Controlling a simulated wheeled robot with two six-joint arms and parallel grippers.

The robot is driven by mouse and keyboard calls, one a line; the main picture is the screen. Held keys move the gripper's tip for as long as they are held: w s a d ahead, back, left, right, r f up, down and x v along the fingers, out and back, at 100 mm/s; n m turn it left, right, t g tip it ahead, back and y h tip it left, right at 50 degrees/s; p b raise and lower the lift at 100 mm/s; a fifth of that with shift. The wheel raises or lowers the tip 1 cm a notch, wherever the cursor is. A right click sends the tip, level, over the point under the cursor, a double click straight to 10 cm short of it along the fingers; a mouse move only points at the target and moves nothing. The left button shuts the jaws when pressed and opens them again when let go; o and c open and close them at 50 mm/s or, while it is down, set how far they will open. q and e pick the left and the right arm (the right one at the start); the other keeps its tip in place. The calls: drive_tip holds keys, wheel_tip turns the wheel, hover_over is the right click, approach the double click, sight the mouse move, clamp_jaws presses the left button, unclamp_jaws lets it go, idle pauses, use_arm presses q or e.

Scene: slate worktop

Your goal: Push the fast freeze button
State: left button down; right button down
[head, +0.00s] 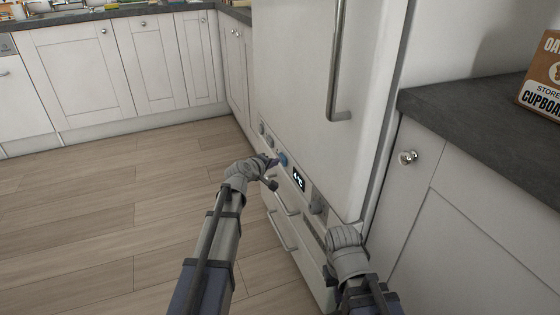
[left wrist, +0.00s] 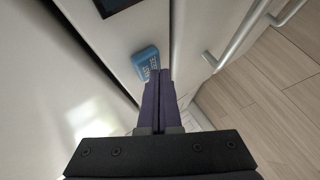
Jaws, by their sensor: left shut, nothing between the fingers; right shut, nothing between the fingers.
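The blue fast freeze button (left wrist: 146,62) is on the fridge's control strip, and in the left wrist view part of its lettering shows. In the head view the blue button (head: 282,159) is beside the small temperature display (head: 299,179). My left gripper (head: 274,162) is shut and empty, with its tips right at the button. In the left wrist view the tips (left wrist: 159,73) overlap the button's lower right edge; I cannot tell whether they touch it. My right gripper (head: 343,237) is shut, low in front of the fridge's right side, apart from the button.
The white fridge door (head: 300,70) with a long metal handle (head: 337,60) rises above the strip. Drawer handles (head: 278,231) stick out below it. A cabinet and dark worktop (head: 480,115) stand at right. The wooden floor at left is clear.

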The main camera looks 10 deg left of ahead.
use_arm(q)
drive_tip(key=shift+d, duration=0.1)
drive_tip(key=shift+w+d, duration=0.25)
idle(0.4)
drive_tip(key=shift+s+a, duration=0.15)
drive_tip(key=shift+s, duration=0.1)
drive_tip(key=shift+a, duration=0.1)
drive_tip(key=s+a, duration=0.3)
drive_tip(key=a, duration=0.2)
drive_tip(key=shift+s, duration=0.2)
idle(0.4)
idle(0.4)
